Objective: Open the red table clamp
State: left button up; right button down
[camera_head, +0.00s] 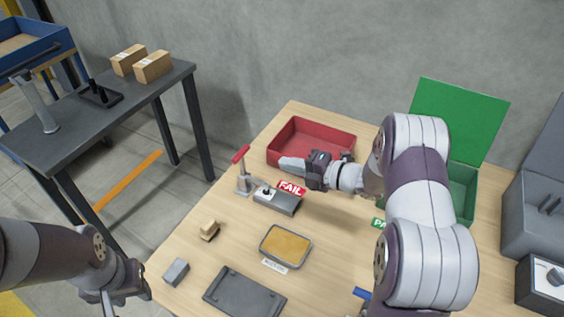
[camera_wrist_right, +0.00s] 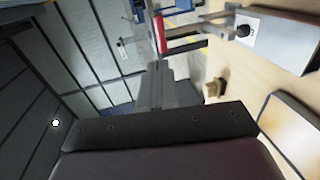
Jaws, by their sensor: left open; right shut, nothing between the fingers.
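The table clamp stands at the left edge of the wooden table, with its red handle (camera_head: 241,153) raised on a grey metal lever (camera_head: 243,178). Its dark tip appears to rest on a grey metal block (camera_head: 281,203). In the right wrist view the red handle (camera_wrist_right: 180,46) lies beyond the fingertips, with the block (camera_wrist_right: 275,40) at upper right. My right gripper (camera_head: 284,161) is shut and empty, pointing left above the table, right of the handle and apart from it. My left gripper (camera_head: 114,300) is open and empty at lower left, beside the table.
A red bin (camera_head: 312,132) with a FAIL label stands behind the clamp. A green bin (camera_head: 463,185) stands at right, partly behind my right arm. A tan-filled tray (camera_head: 286,243), a small wooden piece (camera_head: 209,229), a grey block (camera_head: 176,271) and a dark tray (camera_head: 244,294) lie nearer.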

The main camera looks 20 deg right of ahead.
aim_at(243, 154)
jog(key=b+x, duration=0.1)
jog(key=x, duration=1)
jog(key=shift+w+a+f, duration=0.1)
jog(key=shift+w+a, duration=0.05)
pick_arm(q)
jog(key=shift+f, duration=0.7)
jog(key=shift+r, duration=0.1)
